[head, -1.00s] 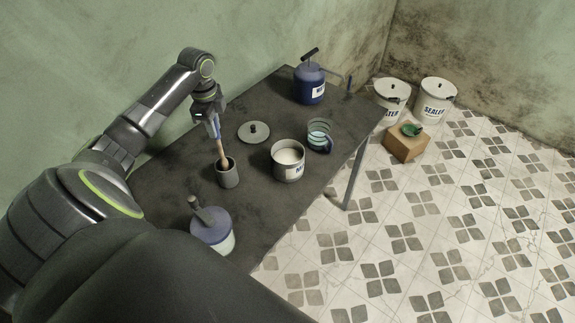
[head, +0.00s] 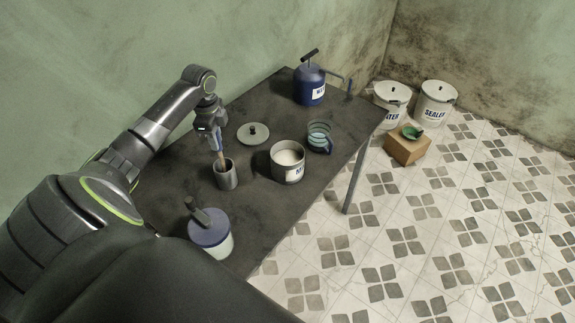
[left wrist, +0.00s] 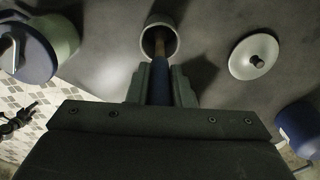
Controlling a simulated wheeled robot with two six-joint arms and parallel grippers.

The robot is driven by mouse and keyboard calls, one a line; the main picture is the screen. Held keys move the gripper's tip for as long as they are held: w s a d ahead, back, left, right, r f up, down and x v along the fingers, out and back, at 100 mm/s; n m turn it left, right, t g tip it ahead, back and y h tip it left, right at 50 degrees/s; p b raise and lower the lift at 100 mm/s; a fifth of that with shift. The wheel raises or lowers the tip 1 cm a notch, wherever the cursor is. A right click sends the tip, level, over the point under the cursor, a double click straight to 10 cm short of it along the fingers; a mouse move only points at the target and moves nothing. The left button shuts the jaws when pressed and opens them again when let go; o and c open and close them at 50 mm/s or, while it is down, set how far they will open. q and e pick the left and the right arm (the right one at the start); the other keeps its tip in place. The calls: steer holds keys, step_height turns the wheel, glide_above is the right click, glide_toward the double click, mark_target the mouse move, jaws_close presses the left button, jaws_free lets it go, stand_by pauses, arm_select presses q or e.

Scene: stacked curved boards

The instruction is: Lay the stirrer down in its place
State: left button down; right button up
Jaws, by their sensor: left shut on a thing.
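The stirrer (head: 220,156) has a blue handle and a wooden lower part. It stands nearly upright with its lower end inside a grey cup (head: 227,177) on the dark table. My left gripper (head: 213,138) is above the cup and shut on the stirrer's blue handle. In the left wrist view the blue handle (left wrist: 160,82) lies between the two fingers, and the wooden part runs into the round cup (left wrist: 171,36). The stirrer's lower tip is hidden inside the cup. My right gripper is not in view.
On the table (head: 262,200) are an open can (head: 288,168) of pale liquid, a flat lid (head: 253,134), a glass measuring jug (head: 319,139), a blue sprayer (head: 310,86) and a blue-topped white container (head: 211,238).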

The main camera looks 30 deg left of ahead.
arm_select(q)
steer(key=shift+f, duration=0.55)
steer(key=c, duration=1.2)
jaws_free()
steer(key=shift+r+b, duration=0.1)
steer(key=shift+b, duration=0.2)
step_height(320, 180, up, 10)
steer(key=b, duration=0.2)
steer(key=shift+a+b, duration=0.1)
steer(key=shift+b, duration=0.3)
step_height(320, 180, up, 4)
steer(key=shift+r, duration=0.2)
step_height(320, 180, up, 3)
steer(key=p, duration=0.2)
steer(key=shift+f+p, duration=0.1)
steer(key=shift+p, duration=0.3)
